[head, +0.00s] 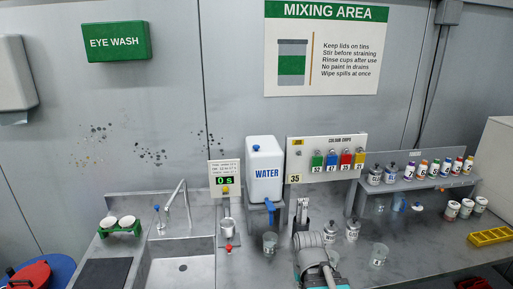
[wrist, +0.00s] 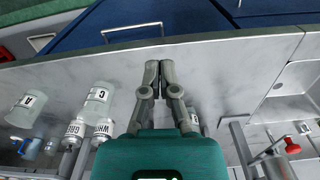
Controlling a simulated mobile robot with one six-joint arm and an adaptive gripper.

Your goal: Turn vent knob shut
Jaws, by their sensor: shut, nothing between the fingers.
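No knob marked as a vent shows clearly in either view. The white water container (head: 264,170) stands on a grey stand behind the bench, with a blue tap (head: 269,207) low on its front. A small dark blue part (head: 256,147) sits at its top; I cannot tell whether it is the vent knob. My gripper (wrist: 158,66) is shut and empty, its fingertips together over the bench in the wrist view. In the head view my wrist is at the bottom centre and hides part of the bench.
A clear cup (head: 270,241) stands below the tap. Lidded jars (head: 352,230) and another clear cup (head: 378,255) stand to the right. A red knob (wrist: 291,146) is at the lower right in the wrist view. The sink (head: 180,267) is at the left.

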